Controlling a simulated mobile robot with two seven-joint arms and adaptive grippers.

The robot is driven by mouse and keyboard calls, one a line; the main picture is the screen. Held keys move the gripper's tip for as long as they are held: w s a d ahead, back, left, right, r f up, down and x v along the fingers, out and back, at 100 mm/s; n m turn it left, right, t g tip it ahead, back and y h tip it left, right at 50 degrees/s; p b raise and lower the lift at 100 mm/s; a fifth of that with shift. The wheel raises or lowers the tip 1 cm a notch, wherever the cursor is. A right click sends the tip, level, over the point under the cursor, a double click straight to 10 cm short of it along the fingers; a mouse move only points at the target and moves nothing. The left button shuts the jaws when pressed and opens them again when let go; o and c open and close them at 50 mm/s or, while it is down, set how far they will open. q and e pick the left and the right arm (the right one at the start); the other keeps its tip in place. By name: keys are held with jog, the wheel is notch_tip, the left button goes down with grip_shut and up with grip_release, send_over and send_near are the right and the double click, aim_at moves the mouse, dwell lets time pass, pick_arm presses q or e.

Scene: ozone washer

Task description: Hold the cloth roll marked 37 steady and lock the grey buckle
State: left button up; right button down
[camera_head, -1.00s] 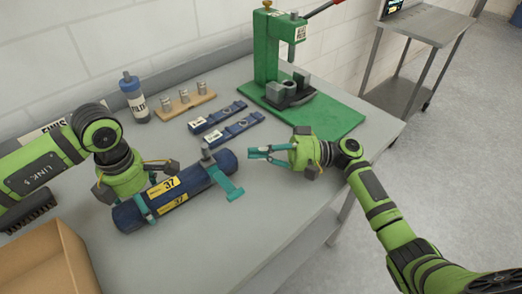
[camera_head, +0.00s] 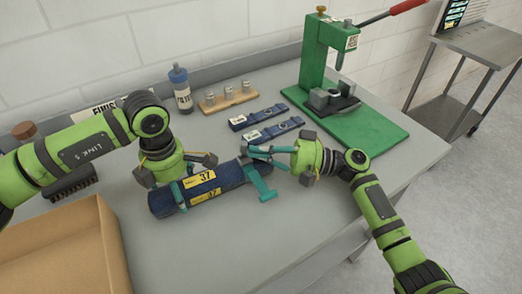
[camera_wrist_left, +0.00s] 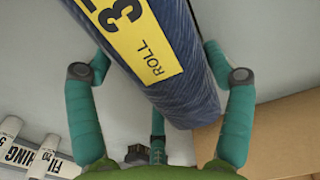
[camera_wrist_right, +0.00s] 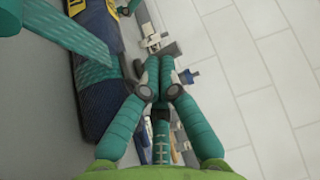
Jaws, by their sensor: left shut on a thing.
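The dark blue cloth roll (camera_head: 226,177) lies on the grey table, with yellow labels marked 37. A label also shows in the left wrist view (camera_wrist_left: 143,42). My left gripper (camera_head: 182,190) is shut around the roll's left part, one finger on each side. A teal strap (camera_head: 262,186) with a T-shaped end hangs over the roll's right end. The grey buckle (camera_head: 243,160) is on top near that strap, partly hidden by my right gripper's fingers. My right gripper (camera_head: 256,153) has its tips close together at the buckle; whether they touch it is unclear.
A bottle (camera_head: 180,90) and a wooden block with metal pieces (camera_head: 228,98) stand at the back. A cardboard box (camera_head: 75,250) is at front left.

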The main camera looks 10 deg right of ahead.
pick_arm(q)
jog(key=shift+s+f, duration=0.2)
jog(key=shift+f, duration=0.05)
pick_arm(e)
jog(key=shift+w+a+r+m+h, duration=0.1)
jog(key=shift+w+r+m+h, duration=0.05)
jog(key=shift+m+h, duration=0.35)
jog(key=shift+w+a+r+m+h, duration=0.15)
jog(key=shift+m+h, duration=0.15)
jog(key=shift+m, duration=0.3)
jog(key=shift+w+r+m+g+h, duration=0.25)
jog(key=shift+m+h, duration=0.35)
jog(key=shift+m, duration=0.4)
jog(key=shift+w+a+m+g+h, duration=0.15)
jog(key=shift+w+m+g+h, duration=0.2)
jog(key=shift+m+g+h, duration=0.35)
jog(key=shift+w+a+m+g+h, duration=0.15)
jog(key=shift+w+m+g+h, duration=0.2)
jog(key=shift+m, duration=0.65)
jog(key=shift+r, duration=0.2)
jog(key=shift+r, duration=0.65)
jog(key=w+r+v, duration=0.1)
jog(key=v, duration=1.3)
jog(key=shift+s, duration=0.35)
jog(key=shift+a+r, duration=0.1)
jog(key=shift+a, duration=0.05)
